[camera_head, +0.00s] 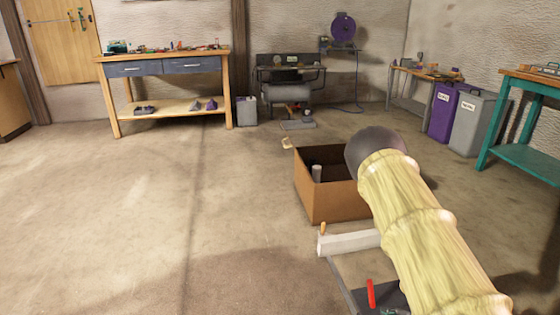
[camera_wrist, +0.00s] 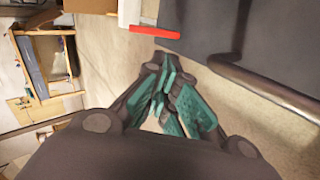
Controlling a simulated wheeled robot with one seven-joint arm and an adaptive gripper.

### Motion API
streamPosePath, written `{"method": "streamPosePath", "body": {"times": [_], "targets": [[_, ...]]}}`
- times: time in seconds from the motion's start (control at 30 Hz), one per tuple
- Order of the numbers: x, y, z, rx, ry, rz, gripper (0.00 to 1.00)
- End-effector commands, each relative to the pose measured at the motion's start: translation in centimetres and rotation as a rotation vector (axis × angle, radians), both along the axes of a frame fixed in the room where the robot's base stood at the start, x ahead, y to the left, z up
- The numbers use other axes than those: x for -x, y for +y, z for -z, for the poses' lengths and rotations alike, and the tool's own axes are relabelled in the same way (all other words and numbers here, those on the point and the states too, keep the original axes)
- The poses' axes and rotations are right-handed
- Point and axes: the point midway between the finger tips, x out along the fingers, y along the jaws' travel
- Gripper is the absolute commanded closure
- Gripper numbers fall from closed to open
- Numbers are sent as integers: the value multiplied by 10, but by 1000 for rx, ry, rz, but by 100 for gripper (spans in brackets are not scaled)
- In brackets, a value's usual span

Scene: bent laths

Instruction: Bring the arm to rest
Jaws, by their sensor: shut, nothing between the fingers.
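My gripper (camera_wrist: 166,75) shows in the wrist view, with dark links and teal finger pads drawn together. It is shut and holds nothing. In the head view my arm, in a ribbed pale yellow sleeve, rises from the lower right to a dark rounded joint.
An open cardboard box (camera_head: 327,203) stands beyond my arm, partly hidden by it. A pale beam (camera_head: 348,242) lies nearer. A red bar (camera_head: 371,293) is by a dark surface; the bar also shows near my fingers (camera_wrist: 155,32). The left floor is clear; a workbench (camera_head: 165,65) stands behind.

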Motion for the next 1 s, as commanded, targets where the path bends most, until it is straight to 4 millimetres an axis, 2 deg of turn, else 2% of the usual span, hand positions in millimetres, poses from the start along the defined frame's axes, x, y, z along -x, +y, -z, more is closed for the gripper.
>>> {"method": "streamPosePath", "body": {"times": [0.17, 0.3, 0.5, 0.7, 0.9, 0.93, 1.0], "targets": [[57, 27, 42, -195, 171, 275, 100], [113, 55, 71, -349, 320, 541, 100], [197, 101, 95, -520, 518, 933, 100], [258, 136, 99, -600, 645, 1222, 100], [308, 166, 94, -635, 738, 1460, 100], [314, 170, 93, -637, 750, 1491, 100], [310, 167, 79, -638, 741, 1479, 100]]}}
